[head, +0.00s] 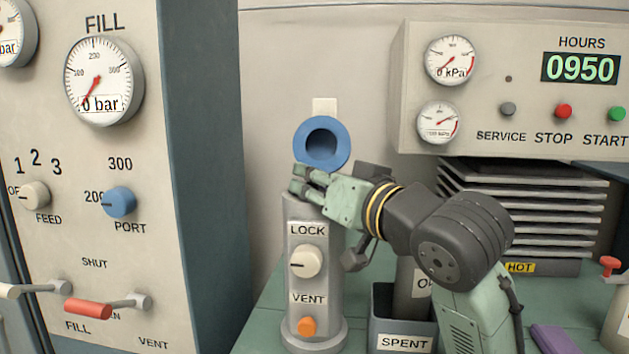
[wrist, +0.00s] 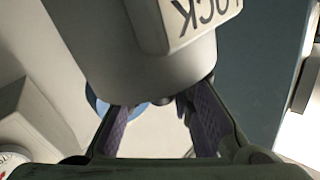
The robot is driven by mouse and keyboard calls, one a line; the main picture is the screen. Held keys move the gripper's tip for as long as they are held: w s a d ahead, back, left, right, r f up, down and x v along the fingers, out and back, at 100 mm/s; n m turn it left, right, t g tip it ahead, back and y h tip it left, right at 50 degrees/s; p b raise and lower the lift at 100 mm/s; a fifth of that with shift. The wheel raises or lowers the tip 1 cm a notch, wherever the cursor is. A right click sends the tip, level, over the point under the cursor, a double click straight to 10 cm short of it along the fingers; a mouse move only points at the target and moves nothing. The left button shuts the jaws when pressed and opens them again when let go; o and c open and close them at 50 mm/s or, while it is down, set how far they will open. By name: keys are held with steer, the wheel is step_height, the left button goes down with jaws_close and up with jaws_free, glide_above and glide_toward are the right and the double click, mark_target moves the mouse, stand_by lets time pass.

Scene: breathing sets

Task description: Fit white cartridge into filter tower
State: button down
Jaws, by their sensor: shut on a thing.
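The grey filter tower (head: 330,285) stands upright on the bench, with a LOCK knob (head: 306,261) and an orange VENT button (head: 307,326) on its front. My gripper (head: 298,178) is at the tower's top, reaching in from the right. In the wrist view the tower body (wrist: 140,60) fills the upper middle, and my two purple-padded fingers (wrist: 168,122) stand apart at its top edge. Pale surface shows between the pads. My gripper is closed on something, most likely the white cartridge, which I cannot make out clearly. The inside of the tower is hidden.
A blue ring (head: 322,166) is just behind and above the tower top, close to my fingers. A SPENT bin (head: 405,342) stands to the tower's right. The fill panel (head: 190,170) rises at left. A finned stack with a HOT label (head: 520,267) is at right.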

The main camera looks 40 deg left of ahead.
steer(key=shift+f, duration=0.1)
steer(key=c, duration=1.3)
jaws_free()
steer(key=v, duration=1.2)
steer(key=shift+s, duration=0.2)
steer(key=shift+r, duration=0.2)
